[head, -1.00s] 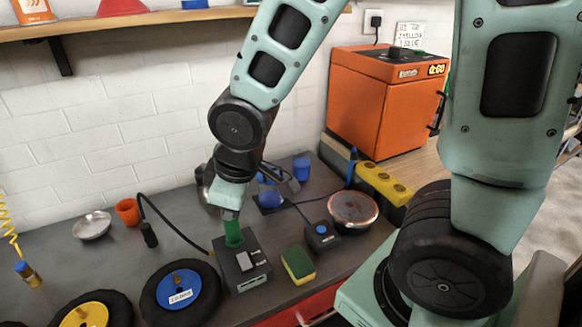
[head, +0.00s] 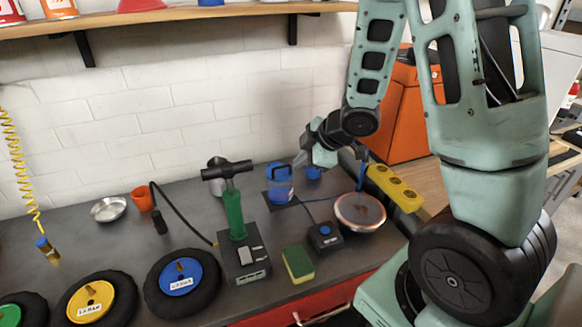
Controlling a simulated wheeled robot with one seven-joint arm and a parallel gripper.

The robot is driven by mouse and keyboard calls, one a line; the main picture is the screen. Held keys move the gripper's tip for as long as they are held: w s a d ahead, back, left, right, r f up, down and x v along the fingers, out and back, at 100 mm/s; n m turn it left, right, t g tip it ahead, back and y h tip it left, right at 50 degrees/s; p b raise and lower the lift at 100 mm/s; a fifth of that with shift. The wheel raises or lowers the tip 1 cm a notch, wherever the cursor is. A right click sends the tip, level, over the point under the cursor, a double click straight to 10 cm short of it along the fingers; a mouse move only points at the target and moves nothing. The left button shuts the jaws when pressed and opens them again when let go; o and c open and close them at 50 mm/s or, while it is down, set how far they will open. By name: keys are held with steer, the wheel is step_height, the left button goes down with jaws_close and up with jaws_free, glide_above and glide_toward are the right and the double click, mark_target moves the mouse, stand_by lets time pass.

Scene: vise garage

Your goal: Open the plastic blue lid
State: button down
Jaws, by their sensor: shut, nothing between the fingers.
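My gripper (head: 301,159) is just up and to the right of the lid, pointing down to the left. It is shut and empty. Whether it touches the lid cannot be told from this view.
A green hand pump with a black handle (head: 233,210) stands left of the container. A blue cup (head: 313,172) is behind right. A blue-button box (head: 323,235), round plate (head: 360,211), sponge (head: 298,264) and yellow power strip (head: 394,188) lie nearby.

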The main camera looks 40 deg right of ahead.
mark_target(279, 167)
steer(key=w+d+f+n+y+p, duration=0.1)
steer(key=w+d+f, duration=0.1)
steer(key=w+f, duration=0.5)
steer(key=shift+w+f+p, duration=0.3)
steer(key=shift+p, duration=0.1)
stand_by(0.3)
steer(key=shift+w+r+g+p, duration=0.15)
steer(key=shift+r+g+p, duration=0.2)
steer(key=shift+p, duration=0.55)
